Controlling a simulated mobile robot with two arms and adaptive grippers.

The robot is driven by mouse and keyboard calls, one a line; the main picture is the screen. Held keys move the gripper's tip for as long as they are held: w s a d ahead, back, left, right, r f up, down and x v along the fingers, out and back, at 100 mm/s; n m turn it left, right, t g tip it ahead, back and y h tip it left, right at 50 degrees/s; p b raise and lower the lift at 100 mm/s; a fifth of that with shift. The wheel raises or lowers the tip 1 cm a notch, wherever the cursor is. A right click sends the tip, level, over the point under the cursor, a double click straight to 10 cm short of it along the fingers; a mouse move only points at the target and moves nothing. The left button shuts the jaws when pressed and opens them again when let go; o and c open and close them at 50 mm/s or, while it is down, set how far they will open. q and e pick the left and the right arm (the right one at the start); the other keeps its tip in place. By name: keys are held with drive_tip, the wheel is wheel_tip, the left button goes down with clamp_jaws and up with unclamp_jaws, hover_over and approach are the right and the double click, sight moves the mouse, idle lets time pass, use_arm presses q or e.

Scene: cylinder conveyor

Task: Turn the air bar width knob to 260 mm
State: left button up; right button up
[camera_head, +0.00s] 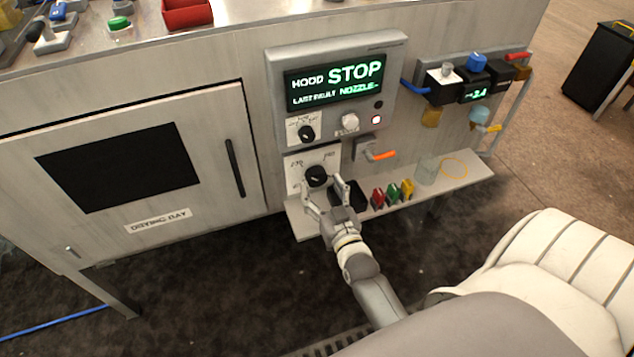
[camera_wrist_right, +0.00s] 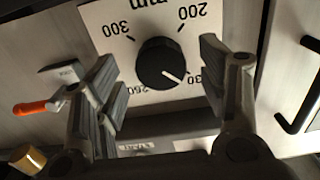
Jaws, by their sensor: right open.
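The air bar width knob (camera_head: 316,175) is a black round knob on a white dial plate at the lower part of the control panel. In the right wrist view the knob (camera_wrist_right: 160,62) appears inverted with its plate, marked 200, 300, 260 and a partly hidden number ending in 30. Its white pointer line points toward that partly hidden number, away from 260. My right gripper (camera_wrist_right: 158,88) is open, with one finger on each side of the knob and gaps between. In the head view the right gripper (camera_head: 325,194) is just below the knob. My left gripper is not in view.
A smaller black knob (camera_head: 306,133) sits above, under a display (camera_head: 334,82) reading STOP. An orange-handled lever (camera_head: 380,156) is to the right. Below, a shelf (camera_head: 455,183) holds a black block, red, green and yellow items and a clear cup (camera_head: 427,170).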

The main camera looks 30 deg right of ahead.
sight(318, 182)
drive_tip(key=shift+x, duration=1.75)
drive_tip(key=shift+c, duration=0.5)
drive_tip(key=c, duration=0.9)
